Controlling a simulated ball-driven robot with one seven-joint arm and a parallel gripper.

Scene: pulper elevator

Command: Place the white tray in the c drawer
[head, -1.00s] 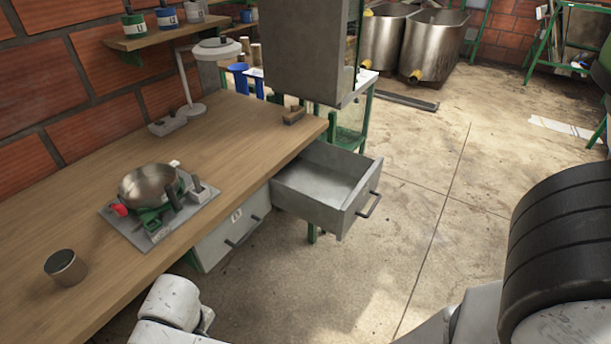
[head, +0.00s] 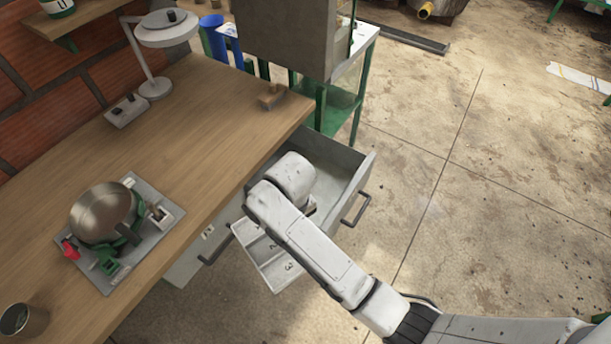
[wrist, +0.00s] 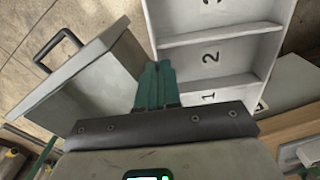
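The white tray (head: 268,258) has compartments marked with numbers. It hangs tilted beside the near side of the open grey drawer (head: 361,178), under my arm. In the wrist view the tray (wrist: 231,55) shows marks 1, 2 and 3, and the drawer (wrist: 75,88) lies to its left. My gripper (wrist: 157,75) has its green fingers close together at the tray's side wall and appears shut on it. In the head view my wrist hides the gripper and part of the drawer. No letter is readable on the open drawer.
A closed drawer with a handle (head: 214,250) sits left of the open one. The wooden bench (head: 180,130) holds a scale with a metal bowl (head: 100,212), a lamp (head: 166,30) and a small block (head: 271,97).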

